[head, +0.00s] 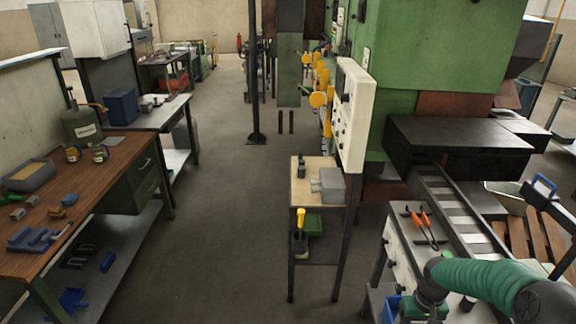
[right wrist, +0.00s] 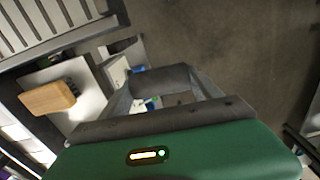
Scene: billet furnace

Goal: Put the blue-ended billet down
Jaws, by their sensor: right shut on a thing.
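My right arm enters the head view at the lower right. Its green wrist (head: 427,302) points down beside the front edge of the grey work surface (head: 403,222), and its fingertips are out of that picture. In the right wrist view my right gripper (right wrist: 165,95) is shut on a dark grey block (right wrist: 160,78) between its fingers, which I take for the billet. Its blue end cannot be made out for sure. Small blue and white patches (right wrist: 150,103) show between the fingers. My left gripper is in neither view.
Tongs with orange handles (head: 424,222) lie on the grey surface, next to a roller conveyor (head: 462,208). A blue object (head: 391,309) shows low beside my wrist. A small stand (head: 304,188) is left of it. The floor aisle (head: 215,190) is clear.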

